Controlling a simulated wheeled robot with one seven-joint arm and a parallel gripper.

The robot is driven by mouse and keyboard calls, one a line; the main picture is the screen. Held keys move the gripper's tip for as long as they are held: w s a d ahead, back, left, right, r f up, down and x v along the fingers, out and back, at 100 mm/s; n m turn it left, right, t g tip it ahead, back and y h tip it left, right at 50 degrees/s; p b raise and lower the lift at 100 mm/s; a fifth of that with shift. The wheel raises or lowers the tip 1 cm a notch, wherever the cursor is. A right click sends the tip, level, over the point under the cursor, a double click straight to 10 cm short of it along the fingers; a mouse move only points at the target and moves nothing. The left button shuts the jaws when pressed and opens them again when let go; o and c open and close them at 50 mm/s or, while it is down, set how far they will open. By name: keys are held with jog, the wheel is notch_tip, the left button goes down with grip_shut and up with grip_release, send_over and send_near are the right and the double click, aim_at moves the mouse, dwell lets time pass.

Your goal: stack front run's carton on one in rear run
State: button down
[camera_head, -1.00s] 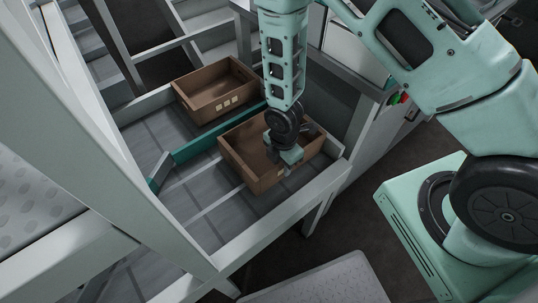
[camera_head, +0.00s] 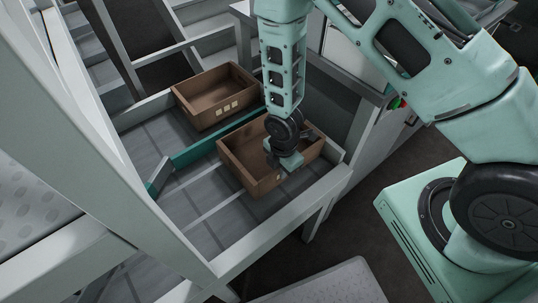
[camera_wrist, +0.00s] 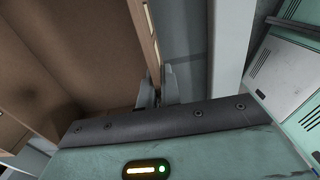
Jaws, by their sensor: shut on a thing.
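The front run's carton (camera_head: 247,176), an open brown box, sits on the near side of a teal divider. My gripper (camera_head: 286,166) is at its near right wall. In the wrist view my gripper (camera_wrist: 158,88) has one finger on each side of the carton's wall (camera_wrist: 149,40) and is shut on it. The fingertips are partly hidden in the head view. The carton looks upright; whether it touches the deck I cannot tell. The rear run's carton (camera_head: 195,112), a similar open brown box with pale labels, stands upright beyond the divider. Both cartons look empty.
The teal divider (camera_head: 215,138) runs between the two cartons. A pale rail (camera_head: 285,225) edges the near side of the grey deck (camera_head: 205,215). A large pale post (camera_head: 130,160) crosses the left of the view. The deck left of the front carton is clear.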

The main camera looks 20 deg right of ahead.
jog(key=shift+r, duration=0.1)
dwell(0.3)
jog(key=shift+r+p, duration=2.05)
jog(key=shift+r, duration=0.4)
